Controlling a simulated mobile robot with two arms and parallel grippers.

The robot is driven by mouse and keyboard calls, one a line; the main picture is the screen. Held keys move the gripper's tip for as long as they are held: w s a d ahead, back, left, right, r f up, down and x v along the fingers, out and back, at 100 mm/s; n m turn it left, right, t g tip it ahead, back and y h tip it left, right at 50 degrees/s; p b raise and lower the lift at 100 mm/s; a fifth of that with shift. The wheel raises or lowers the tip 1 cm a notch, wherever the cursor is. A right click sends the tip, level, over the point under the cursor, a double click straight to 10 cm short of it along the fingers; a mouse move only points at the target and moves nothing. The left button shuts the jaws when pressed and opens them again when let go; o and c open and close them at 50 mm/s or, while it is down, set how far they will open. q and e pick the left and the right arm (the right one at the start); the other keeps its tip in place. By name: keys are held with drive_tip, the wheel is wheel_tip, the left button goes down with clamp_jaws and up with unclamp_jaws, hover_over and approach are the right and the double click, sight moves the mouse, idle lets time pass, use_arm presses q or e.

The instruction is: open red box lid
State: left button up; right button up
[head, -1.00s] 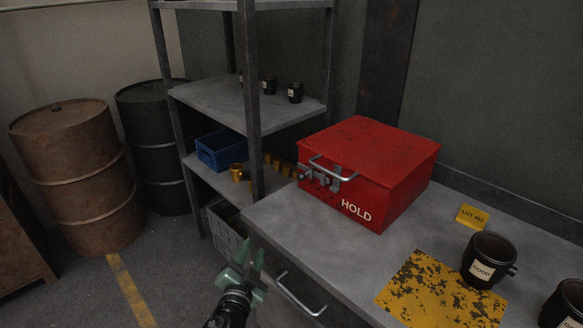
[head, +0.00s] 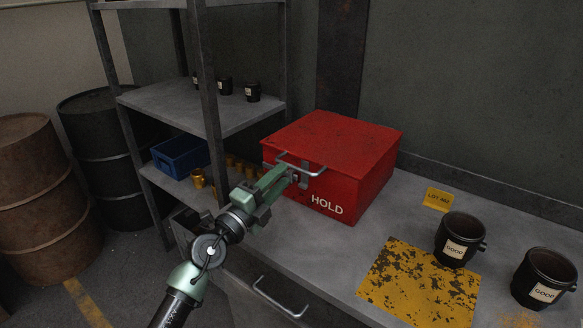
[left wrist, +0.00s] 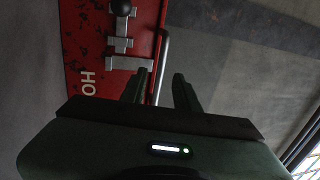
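The red box (head: 360,195) marked HOLD stands on the grey bench with its red lid (head: 335,138) closed. A silver bar handle (head: 312,171) sticks out at the lid's front. My left gripper (head: 284,176) is at the box front, by this handle, and partly hides the grey latch fittings. In the left wrist view, the fingers of my left gripper (left wrist: 160,90) are apart, with the handle bar (left wrist: 164,50) showing between them. I cannot tell whether they touch it. Grey latch fittings (left wrist: 120,48) show on the red front. My right gripper is not in view.
A metal shelf (head: 190,103) with a blue bin (head: 180,157) stands left. A drawer handle (head: 282,300) sticks out below the bench.

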sight(292, 167)
use_arm(q)
drive_tip(key=b+x, duration=0.1)
drive_tip(key=x, duration=0.4)
drive_tip(key=shift+w+d, duration=0.1)
drive_tip(key=shift+d, duration=0.05)
clamp_jaws()
idle(1.3)
